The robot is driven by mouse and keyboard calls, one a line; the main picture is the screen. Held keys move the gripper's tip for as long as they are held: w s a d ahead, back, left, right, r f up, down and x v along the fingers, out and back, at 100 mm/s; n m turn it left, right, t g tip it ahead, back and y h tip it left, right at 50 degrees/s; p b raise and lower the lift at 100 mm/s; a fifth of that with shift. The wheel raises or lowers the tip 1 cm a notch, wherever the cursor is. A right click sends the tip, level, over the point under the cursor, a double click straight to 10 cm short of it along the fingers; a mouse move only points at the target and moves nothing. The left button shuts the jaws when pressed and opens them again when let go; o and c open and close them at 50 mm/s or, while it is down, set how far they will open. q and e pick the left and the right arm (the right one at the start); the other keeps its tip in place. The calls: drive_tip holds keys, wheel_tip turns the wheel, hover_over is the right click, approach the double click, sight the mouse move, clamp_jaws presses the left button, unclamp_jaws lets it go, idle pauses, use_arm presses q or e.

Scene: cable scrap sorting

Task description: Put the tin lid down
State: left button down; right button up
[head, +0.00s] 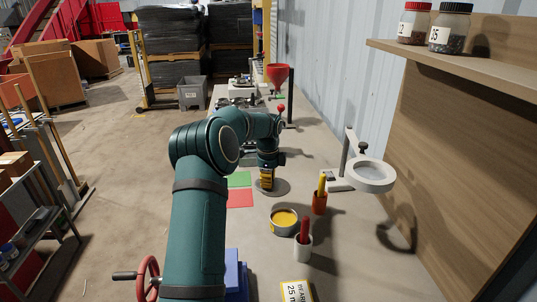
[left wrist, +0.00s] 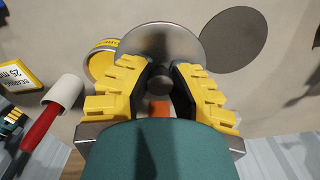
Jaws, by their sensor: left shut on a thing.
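The tin lid (left wrist: 160,38) is a round grey metal disc with a dark knob in the middle. My left gripper (left wrist: 160,80) has yellow fingers with dark pads, shut on that knob. In the head view my left gripper (head: 267,188) points down over the bench, with the grey lid (head: 281,190) around its fingertips. The open tin (head: 284,221), filled with yellow, stands nearer than the lid. In the left wrist view the lid partly covers the tin (left wrist: 103,58). I cannot tell the lid's exact height above the bench. My right gripper is not in view.
A dark round patch (left wrist: 236,38), mat or shadow, lies beside the lid. Green (head: 239,180) and red (head: 240,198) mats lie left.

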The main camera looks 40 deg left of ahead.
sight(268, 209)
use_arm(q)
wheel_tip(268, 209, down, 10)
drive_tip(key=shift+r+b, duration=0.15)
drive_tip(key=shift+b, duration=0.75)
drive_tip(key=c, duration=0.9)
unclamp_jaws()
drive_tip(key=shift+c, duration=0.2)
wheel_tip(268, 209, up, 12)
drive_tip(key=shift+p, duration=1.1)
